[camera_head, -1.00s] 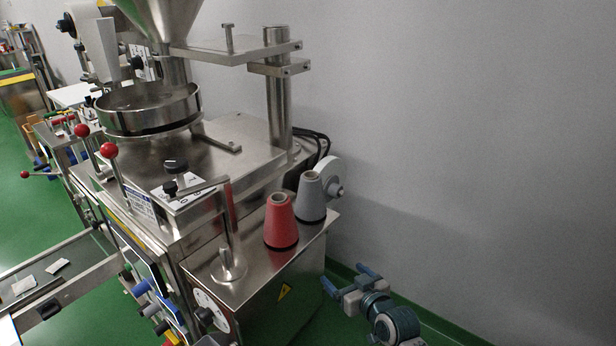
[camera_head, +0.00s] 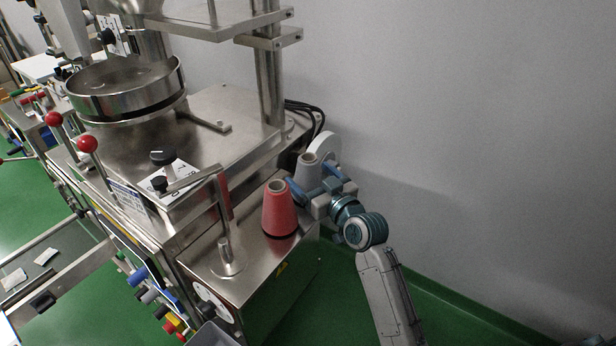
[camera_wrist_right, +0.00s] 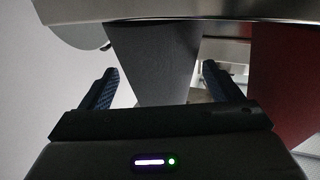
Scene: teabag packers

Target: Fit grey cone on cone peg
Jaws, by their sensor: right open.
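The grey cone (camera_head: 307,166) stands upright on the metal shelf of the machine, at the back right, partly hidden by my right gripper. My right gripper (camera_head: 309,188) is open, with its fingers at the cone's sides. In the right wrist view the grey cone (camera_wrist_right: 152,62) lies ahead, between the two blue-padded fingers (camera_wrist_right: 160,86). The red cone (camera_head: 280,210) stands upright just left of it; its side also shows at the right of the wrist view (camera_wrist_right: 288,70). I cannot make out which post is the cone peg. My left gripper is not in view.
The steel shelf (camera_head: 262,258) carries an upright rod (camera_head: 224,228) on a round base, left of the red cone. A white disc (camera_head: 326,146) sits behind the grey cone. The wall is close behind; free space lies to the right.

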